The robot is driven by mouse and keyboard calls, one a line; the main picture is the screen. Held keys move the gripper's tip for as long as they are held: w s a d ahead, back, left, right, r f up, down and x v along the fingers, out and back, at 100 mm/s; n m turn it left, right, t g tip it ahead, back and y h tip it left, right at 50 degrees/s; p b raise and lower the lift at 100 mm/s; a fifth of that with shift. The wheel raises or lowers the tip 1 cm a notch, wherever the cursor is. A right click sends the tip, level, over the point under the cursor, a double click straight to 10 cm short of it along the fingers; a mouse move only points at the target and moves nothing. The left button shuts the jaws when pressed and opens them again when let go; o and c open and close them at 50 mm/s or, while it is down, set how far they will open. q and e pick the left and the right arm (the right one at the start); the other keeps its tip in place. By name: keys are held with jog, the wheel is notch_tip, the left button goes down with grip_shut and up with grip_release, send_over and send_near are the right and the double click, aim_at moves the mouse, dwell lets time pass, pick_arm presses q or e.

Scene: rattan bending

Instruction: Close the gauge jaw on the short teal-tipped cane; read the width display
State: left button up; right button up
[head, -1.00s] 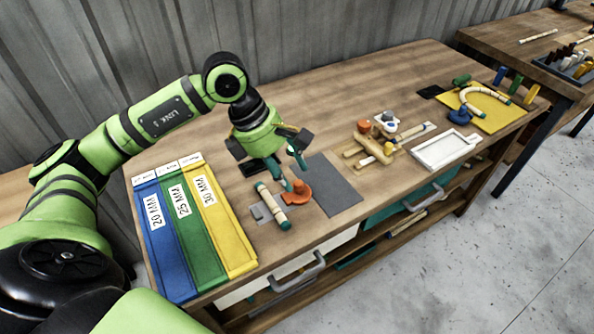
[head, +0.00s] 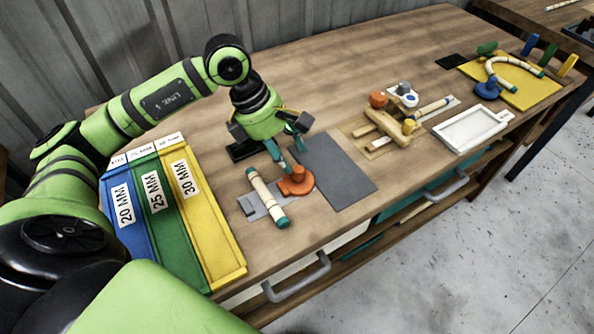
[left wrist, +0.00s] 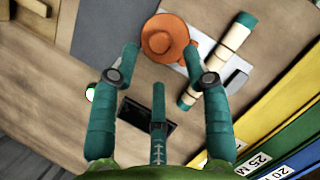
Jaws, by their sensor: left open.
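The short cane (head: 266,195), pale with teal ends, lies across the grey gauge plate (head: 249,205). In the left wrist view the cane (left wrist: 217,60) is right of the orange gauge jaw (left wrist: 165,38). The orange jaw (head: 297,182) stands beside the cane, with a small gap visible. My left gripper (head: 291,160) is open, its teal fingers pointing down at the orange jaw. In the left wrist view its fingertips (left wrist: 162,52) are on either side of the jaw; contact is unclear.
Blue, green and yellow width trays (head: 215,235) lie left of the gauge. A dark grey mat (head: 338,175) is to its right. Farther right are a wooden fixture (head: 380,135), a white tray (head: 472,130) and a yellow board (head: 515,90) with a bent cane.

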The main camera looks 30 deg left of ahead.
aim_at(296, 169)
pick_arm(q)
jog(key=p+x, duration=0.1)
jog(key=x, duration=0.3)
jog(key=shift+d+f, duration=0.25)
jog(key=shift+f, duration=0.1)
jog(key=shift+w+d+f, duration=0.1)
jog(key=shift+f, duration=0.4)
jog(key=c, duration=0.9)
pick_arm(e)
jog(key=shift+w+a+r, duration=0.6)
jog(key=shift+w+r, duration=0.05)
jog(key=shift+r, duration=0.25)
